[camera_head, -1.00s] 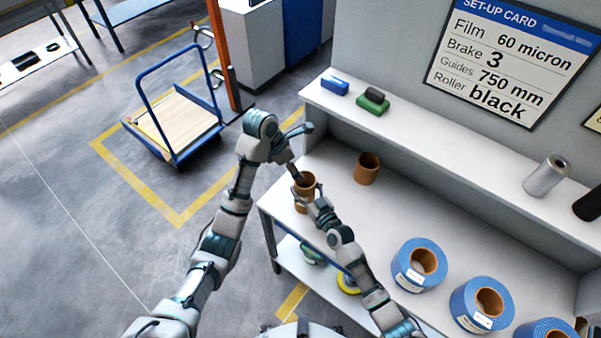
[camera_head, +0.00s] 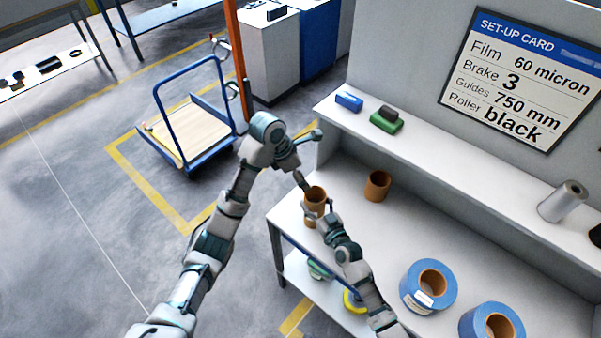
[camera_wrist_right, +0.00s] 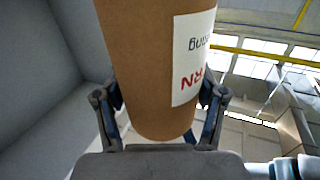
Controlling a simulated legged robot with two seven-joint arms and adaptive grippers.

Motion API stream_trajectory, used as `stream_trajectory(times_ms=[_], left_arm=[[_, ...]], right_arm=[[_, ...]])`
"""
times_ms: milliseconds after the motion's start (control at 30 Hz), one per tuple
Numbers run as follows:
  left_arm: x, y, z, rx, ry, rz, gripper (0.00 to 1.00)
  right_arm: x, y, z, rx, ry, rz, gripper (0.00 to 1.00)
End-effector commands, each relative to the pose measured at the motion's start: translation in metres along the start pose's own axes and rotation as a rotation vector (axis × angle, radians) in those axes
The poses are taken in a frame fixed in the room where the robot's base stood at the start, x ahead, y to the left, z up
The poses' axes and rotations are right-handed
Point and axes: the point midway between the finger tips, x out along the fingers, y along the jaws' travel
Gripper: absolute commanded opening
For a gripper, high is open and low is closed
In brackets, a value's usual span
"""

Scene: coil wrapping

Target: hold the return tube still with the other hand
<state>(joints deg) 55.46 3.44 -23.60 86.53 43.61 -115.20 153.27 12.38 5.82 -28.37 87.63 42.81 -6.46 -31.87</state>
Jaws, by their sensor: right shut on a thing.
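The return tube (camera_head: 315,196) is a brown cardboard cylinder, standing about upright near the left end of the white bench. In the right wrist view the tube (camera_wrist_right: 150,60) carries a white label with red letters, partly cut off. My right gripper (camera_head: 317,213) is shut on the tube, one finger on each side. My left gripper (camera_head: 303,183) comes down from above at the tube's upper rim. Its fingers are small and partly hidden there, so I cannot tell whether they are open or grip the wall.
Another brown tube (camera_head: 377,186) stands behind, to the right. Blue rolls (camera_head: 428,287) sit at the bench front. A blue block (camera_head: 349,102), a green block (camera_head: 386,121) and a silver roll (camera_head: 563,202) rest on the upper shelf. A blue cart (camera_head: 187,125) stands on the floor.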

Motion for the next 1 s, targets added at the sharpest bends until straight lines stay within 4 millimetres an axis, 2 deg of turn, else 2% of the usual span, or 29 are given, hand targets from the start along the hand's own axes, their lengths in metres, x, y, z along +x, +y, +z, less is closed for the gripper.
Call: stream_trajectory(times_ms=[100,133,200,233,567,667,767,1000], left_arm=[[0.0,0.0,0.0,0.0,0.0,0.0,0.88],[0.0,0.0,0.0,0.0,0.0,0.0,0.88],[0.0,0.0,0.0,0.0,0.0,0.0,0.88],[0.0,0.0,0.0,0.0,0.0,0.0,0.88],[0.0,0.0,0.0,0.0,0.0,0.0,0.88],[0.0,0.0,0.0,0.0,0.0,0.0,0.88],[0.0,0.0,0.0,0.0,0.0,0.0,0.88],[0.0,0.0,0.0,0.0,0.0,0.0,0.88]], right_arm=[[0.0,-0.001,0.002,0.001,-0.004,-0.001,0.34],[0.0,-0.001,0.002,0.001,-0.004,-0.001,0.78],[0.0,-0.001,0.002,0.001,-0.004,-0.001,0.95],[0.0,-0.001,0.002,0.001,-0.003,-0.001,0.99],[-0.001,0.0,0.001,0.0,-0.001,0.0,0.99],[-0.007,0.0,0.002,0.001,-0.002,0.0,0.99],[-0.023,0.0,0.002,-0.001,-0.003,0.0,0.99],[-0.077,0.0,0.003,-0.001,-0.005,-0.001,0.99]])
